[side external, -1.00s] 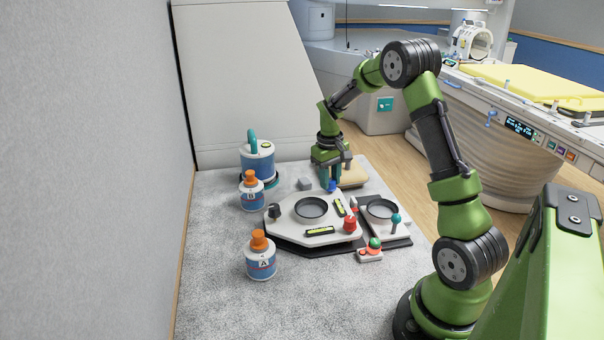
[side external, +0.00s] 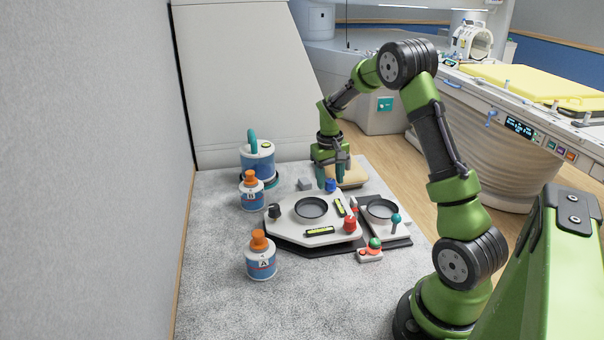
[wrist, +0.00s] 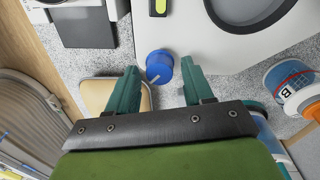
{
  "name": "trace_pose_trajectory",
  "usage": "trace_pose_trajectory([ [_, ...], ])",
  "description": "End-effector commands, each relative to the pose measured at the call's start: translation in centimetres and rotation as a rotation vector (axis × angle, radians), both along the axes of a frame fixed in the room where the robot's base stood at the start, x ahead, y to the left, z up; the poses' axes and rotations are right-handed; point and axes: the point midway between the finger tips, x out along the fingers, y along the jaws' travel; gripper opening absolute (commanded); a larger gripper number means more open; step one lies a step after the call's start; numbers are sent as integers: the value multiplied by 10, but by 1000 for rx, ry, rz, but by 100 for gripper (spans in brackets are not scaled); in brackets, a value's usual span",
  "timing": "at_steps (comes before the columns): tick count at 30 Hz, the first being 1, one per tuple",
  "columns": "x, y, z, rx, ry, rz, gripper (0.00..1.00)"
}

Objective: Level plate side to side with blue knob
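The white plate (side external: 290,225) lies on the grey mat with a round dark-rimmed dish at its middle. The blue knob (side external: 330,185) stands at its far corner; it also shows in the wrist view (wrist: 160,64) with a pale line on top. My gripper (side external: 331,184) is open, its teal fingers on either side of the blue knob with gaps between, in the wrist view too (wrist: 162,72). Two yellow-green level vials sit on the plate, one near the front edge (side external: 320,231) and one on the right (side external: 340,207). Their bubbles are too small to read.
A black knob (side external: 274,211) and a red knob (side external: 350,223) stand at other plate corners. A dark-based unit (side external: 397,228) with a second dish is at the right. Bottles A (side external: 261,262) and B (side external: 251,194) and a blue-white canister (side external: 257,165) stand left.

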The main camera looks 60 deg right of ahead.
Motion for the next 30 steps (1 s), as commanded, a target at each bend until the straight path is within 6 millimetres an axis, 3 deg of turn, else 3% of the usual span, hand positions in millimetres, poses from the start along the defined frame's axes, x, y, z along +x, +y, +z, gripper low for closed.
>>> trace_pose_trajectory([
  [8,0,0,-1,1,1,1,56],
  [13,1,0,10,-1,0,2,56],
  [30,4,8,137,-2,-3,1,56],
])
